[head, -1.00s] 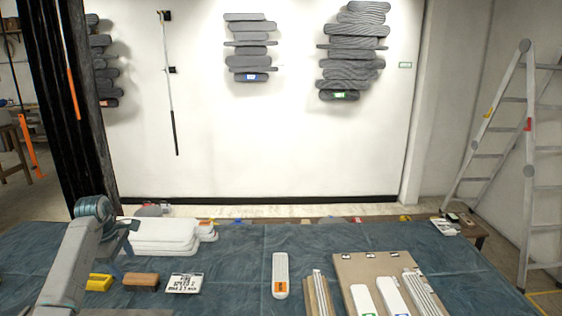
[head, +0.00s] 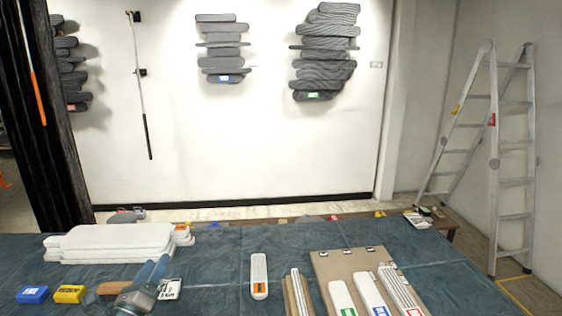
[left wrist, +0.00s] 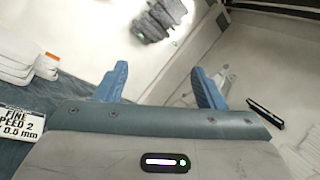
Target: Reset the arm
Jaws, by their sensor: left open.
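My left gripper (head: 154,266) is low in the head view, over the front left of the blue-covered table (head: 215,270). Its two blue fingers point away from me, and it is open with nothing between them. It partly covers a brown block (head: 108,288) and a black-and-white sign card (head: 170,289); I cannot tell whether it touches them. In the left wrist view the blue fingers (left wrist: 160,84) stand well apart. My right gripper is in neither view.
White slabs (head: 110,243) lie stacked behind the gripper. A blue block (head: 32,294) and a yellow block (head: 69,294) lie left of it. A white bar (head: 259,276) and a board (head: 335,262) with strips lie right. A ladder (head: 495,160) stands far right.

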